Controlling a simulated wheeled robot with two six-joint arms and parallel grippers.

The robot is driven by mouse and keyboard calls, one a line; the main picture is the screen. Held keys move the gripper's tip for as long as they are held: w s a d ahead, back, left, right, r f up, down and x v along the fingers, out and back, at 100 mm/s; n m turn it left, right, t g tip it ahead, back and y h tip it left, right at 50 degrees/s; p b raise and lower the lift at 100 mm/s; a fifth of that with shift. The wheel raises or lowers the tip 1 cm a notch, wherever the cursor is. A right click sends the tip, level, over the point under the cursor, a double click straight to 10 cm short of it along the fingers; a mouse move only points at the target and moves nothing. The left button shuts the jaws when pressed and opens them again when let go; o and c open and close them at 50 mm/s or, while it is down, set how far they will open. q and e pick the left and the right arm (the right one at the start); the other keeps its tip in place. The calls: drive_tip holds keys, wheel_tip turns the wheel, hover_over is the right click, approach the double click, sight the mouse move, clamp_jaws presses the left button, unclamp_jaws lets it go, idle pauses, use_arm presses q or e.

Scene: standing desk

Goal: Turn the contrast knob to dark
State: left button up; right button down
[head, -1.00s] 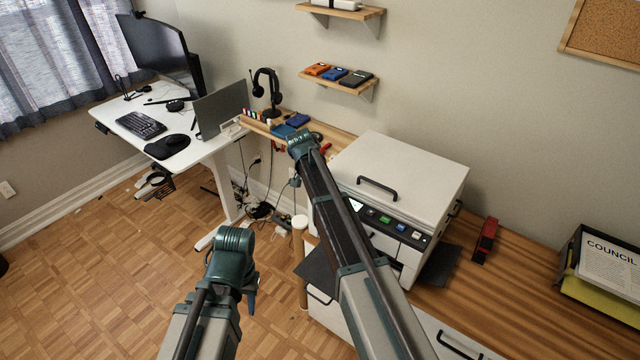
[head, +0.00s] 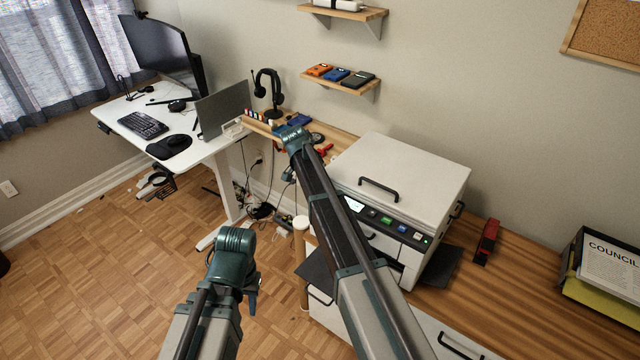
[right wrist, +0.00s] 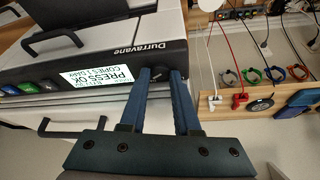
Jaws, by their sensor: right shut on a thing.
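The copier (head: 415,172) is a white box with a black lid handle, standing on the wooden cabinet. Its dark front panel carries a lit screen (right wrist: 97,77) reading "PRESS OK" and coloured buttons (right wrist: 47,86). The contrast knob (right wrist: 160,73) is a small dark shape at the panel end, mostly hidden by my fingers. My right gripper (right wrist: 161,78) has its two blue fingers shut on either side of the knob. Its setting cannot be read. In the head view my right arm hides that gripper. My left gripper (head: 251,298) hangs over the floor, away from the copier; its jaws are not clear.
A red stapler (head: 487,241) and a paper tray (head: 603,265) are on the cabinet to the right. A white desk (head: 190,152) stands at the left.

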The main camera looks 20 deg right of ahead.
drive_tip(key=c, duration=0.9)
unclamp_jaws()
drive_tip(key=p+v, duration=1.2)
drive_tip(key=v, duration=0.1)
drive_tip(key=shift+a+r+p, duration=0.15)
drive_tip(key=shift+r+p, duration=0.2)
drive_tip(key=shift+p, duration=0.05)
